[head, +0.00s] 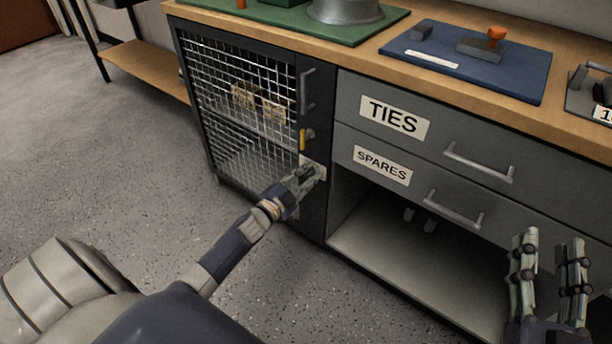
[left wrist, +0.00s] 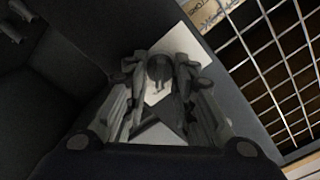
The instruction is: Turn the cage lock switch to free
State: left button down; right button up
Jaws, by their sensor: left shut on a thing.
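The cage lock switch sits on a pale plate (head: 320,168) on the dark frame beside the cage door. My left gripper (head: 308,177) is at this plate and covers most of the switch in the head view. In the left wrist view my left gripper (left wrist: 160,75) is shut on the dark switch knob (left wrist: 159,68), with the white plate (left wrist: 182,45) behind it. The lettering on the plate is hidden or too small to read. My right gripper (head: 548,250) is open and empty, in front of the drawer unit at the lower right.
The mesh cage door (head: 240,100) looks closed, with tagged items behind it. A yellow latch piece (head: 303,139) and a vertical handle (head: 305,90) are above the switch. The TIES drawer (head: 440,125) and SPARES drawer (head: 420,180) are shut, above an open shelf (head: 400,260).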

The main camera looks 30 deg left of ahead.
pick_arm(q)
jog(key=c, duration=1.4)
grip_release()
jog(key=shift+o, duration=0.2)
jog(key=s, duration=1.2)
jog(key=shift+a, duration=0.45)
